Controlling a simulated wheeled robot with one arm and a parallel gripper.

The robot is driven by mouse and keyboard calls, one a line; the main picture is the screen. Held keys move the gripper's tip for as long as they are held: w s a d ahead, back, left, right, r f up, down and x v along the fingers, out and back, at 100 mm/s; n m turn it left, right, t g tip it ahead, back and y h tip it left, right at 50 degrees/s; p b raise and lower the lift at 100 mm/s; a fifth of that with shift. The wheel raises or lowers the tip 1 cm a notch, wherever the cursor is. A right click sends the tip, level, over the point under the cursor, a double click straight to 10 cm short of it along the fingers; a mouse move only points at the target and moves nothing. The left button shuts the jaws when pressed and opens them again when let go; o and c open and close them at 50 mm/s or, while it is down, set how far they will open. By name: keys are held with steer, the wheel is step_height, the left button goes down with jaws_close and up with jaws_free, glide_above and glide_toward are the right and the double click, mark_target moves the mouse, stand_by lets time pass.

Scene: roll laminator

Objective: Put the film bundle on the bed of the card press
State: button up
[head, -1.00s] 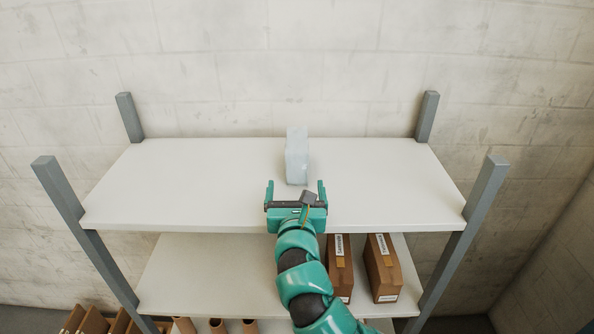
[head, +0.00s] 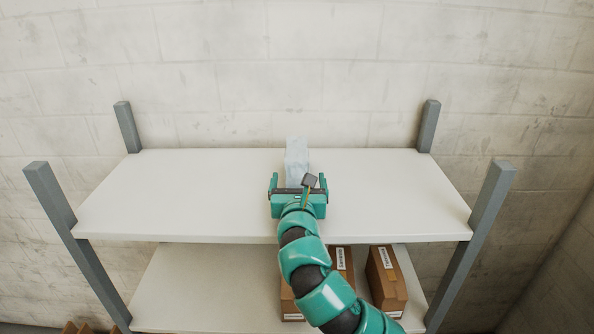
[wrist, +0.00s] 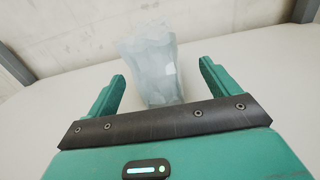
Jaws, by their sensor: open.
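The film bundle (head: 297,160) is a pale, bluish translucent upright block on the top shelf, near the middle. My gripper (head: 299,180) is open and close in front of it in the head view. In the wrist view the film bundle (wrist: 152,68) stands ahead of and partly between the two green fingers of my gripper (wrist: 162,80), with a gap on each side. Its lower front is partly hidden by the gripper in the head view. The card press is not in view.
The white top shelf (head: 390,200) is otherwise bare, with grey posts (head: 492,198) at its corners and a block wall behind. Brown boxes (head: 386,278) stand on the lower shelf (head: 200,285) at the right. Free room lies on both sides of the bundle.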

mark_target(297, 180)
steer(key=w+p, duration=0.2)
steer(key=w, duration=0.1)
steer(key=shift+w+a+r, duration=0.15)
steer(key=shift+w, duration=0.7)
steer(key=c, duration=1.2)
steer(key=shift+o, duration=0.2)
